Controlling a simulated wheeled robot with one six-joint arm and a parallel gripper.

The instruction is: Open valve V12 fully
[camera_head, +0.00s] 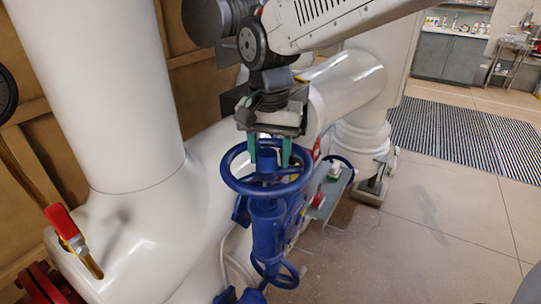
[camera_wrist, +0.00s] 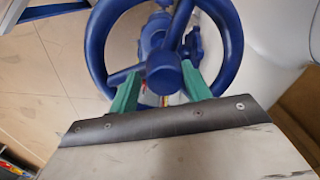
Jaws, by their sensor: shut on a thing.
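A blue valve with a round spoked handwheel (camera_head: 267,189) stands in the middle of the head view, in front of thick white pipes. The wheel lies roughly flat on top of the blue valve body (camera_head: 268,232). No label reading V12 is legible. My gripper (camera_head: 269,163) reaches down from above, its two green fingers inside the wheel's rim. In the wrist view the blue handwheel (camera_wrist: 230,35) fills the upper part. My gripper (camera_wrist: 160,88) has its green fingers on either side of the blue hub (camera_wrist: 164,72) and is shut on the wheel at its centre.
Large white pipes (camera_head: 105,95) rise at the left and behind the valve. A red-handled lever (camera_head: 62,222) stands at lower left. A small grey shelf with red and green items (camera_head: 318,200) is right of the valve. The tiled floor (camera_head: 425,225) at right is open.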

